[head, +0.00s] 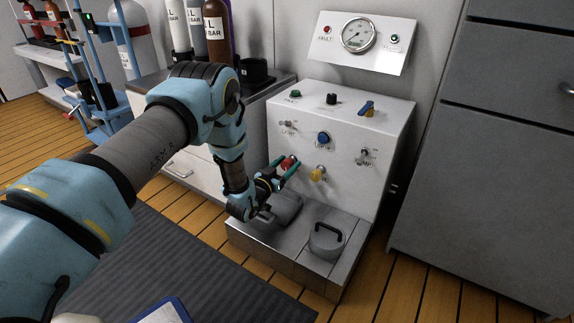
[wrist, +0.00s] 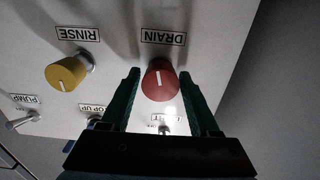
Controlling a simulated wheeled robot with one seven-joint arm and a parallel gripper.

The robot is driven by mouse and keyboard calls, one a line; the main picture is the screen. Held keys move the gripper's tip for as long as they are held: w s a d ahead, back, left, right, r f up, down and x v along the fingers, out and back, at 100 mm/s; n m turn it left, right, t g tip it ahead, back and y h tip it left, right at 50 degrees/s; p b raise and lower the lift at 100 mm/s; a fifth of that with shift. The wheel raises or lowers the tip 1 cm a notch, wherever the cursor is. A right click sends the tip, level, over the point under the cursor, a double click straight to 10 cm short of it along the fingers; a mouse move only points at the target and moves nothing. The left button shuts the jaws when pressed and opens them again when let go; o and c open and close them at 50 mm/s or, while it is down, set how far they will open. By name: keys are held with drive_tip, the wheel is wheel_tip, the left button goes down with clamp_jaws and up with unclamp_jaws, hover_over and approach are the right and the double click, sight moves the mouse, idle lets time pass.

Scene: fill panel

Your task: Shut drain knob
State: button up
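The drain knob is red and round with a white line on its face. It sits between my gripper's fingers in the wrist view (wrist: 160,80), under the label DRAIN, which appears upside down. In the head view the red knob (head: 289,162) is low on the white panel's front, partly hidden by my gripper. My gripper (head: 284,170) has two green fingers, one on each side of the knob. In the wrist view the fingers (wrist: 158,78) stand apart, with a gap visible at the left finger. Whether the right finger touches the knob is unclear.
A yellow RINSE knob (wrist: 68,73) is close beside the drain knob. A blue knob (head: 323,138) and small toggle switches share the panel (head: 345,185). Grey cabinets (head: 490,150) stand at the right.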

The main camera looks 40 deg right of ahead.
clamp_jaws()
drive_tip(key=shift+m, duration=0.3)
